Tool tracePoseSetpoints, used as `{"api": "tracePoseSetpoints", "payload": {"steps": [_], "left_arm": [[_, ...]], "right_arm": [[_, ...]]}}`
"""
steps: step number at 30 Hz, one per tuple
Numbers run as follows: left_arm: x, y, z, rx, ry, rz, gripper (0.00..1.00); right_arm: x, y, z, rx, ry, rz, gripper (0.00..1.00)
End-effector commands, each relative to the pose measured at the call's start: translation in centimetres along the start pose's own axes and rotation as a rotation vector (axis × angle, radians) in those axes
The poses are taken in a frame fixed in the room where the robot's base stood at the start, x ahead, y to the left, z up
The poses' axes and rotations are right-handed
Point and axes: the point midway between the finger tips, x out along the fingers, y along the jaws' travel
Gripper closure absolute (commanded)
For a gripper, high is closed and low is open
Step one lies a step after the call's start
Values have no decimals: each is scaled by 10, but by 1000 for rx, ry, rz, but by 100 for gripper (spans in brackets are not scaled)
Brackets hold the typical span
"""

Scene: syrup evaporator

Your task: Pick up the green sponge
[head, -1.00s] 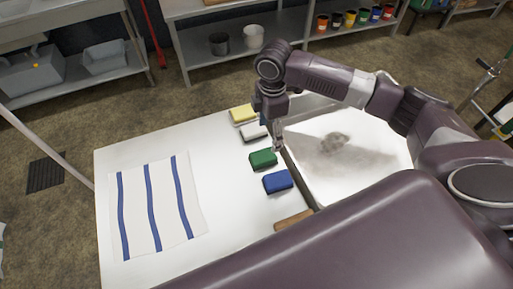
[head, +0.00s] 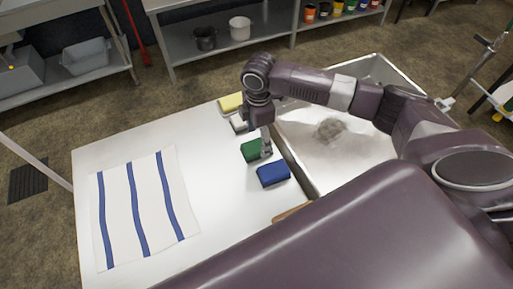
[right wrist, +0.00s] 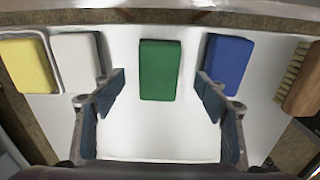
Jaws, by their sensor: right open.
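The green sponge (head: 251,150) lies flat on the white table (head: 215,190), between a white sponge (head: 239,123) and a blue sponge (head: 273,174). In the right wrist view the green sponge (right wrist: 160,70) is centred ahead of my right gripper (right wrist: 160,85), with one finger on each side of its line. My right gripper (head: 266,150) is open and empty, and in the head view it partly covers the green sponge's right end. My left gripper is not in view.
A yellow sponge (head: 231,103) lies at the far end of the row. A wooden-backed brush (right wrist: 302,80) lies beyond the blue sponge. A metal basin (head: 350,150) adjoins the table's right edge. A blue-striped cloth (head: 150,215) lies at left, with bare table between.

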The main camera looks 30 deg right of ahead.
Motion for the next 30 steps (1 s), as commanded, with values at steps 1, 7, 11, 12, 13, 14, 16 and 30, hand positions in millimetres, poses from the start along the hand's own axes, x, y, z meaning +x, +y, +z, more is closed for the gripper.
{"api": "tracePoseSetpoints", "payload": {"steps": [1, 7, 11, 12, 13, 14, 16, 30], "left_arm": [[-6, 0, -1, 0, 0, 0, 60], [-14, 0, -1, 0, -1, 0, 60], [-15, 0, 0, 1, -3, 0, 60], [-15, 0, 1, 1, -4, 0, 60], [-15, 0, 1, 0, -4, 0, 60], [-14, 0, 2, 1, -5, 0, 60], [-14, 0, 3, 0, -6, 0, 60], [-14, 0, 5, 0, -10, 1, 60]], "right_arm": [[4, 0, -1, 1, -1, -3, 33], [35, 0, -5, 0, -1, -3, 33], [44, 1, -5, -1, 0, 0, 33], [45, 1, -5, -1, 0, 0, 33], [46, 1, -5, -1, 0, 0, 33], [46, 1, -5, -1, 0, 0, 33], [46, 1, -5, -1, 0, 0, 33], [45, 1, -5, -1, 0, 0, 75]]}}
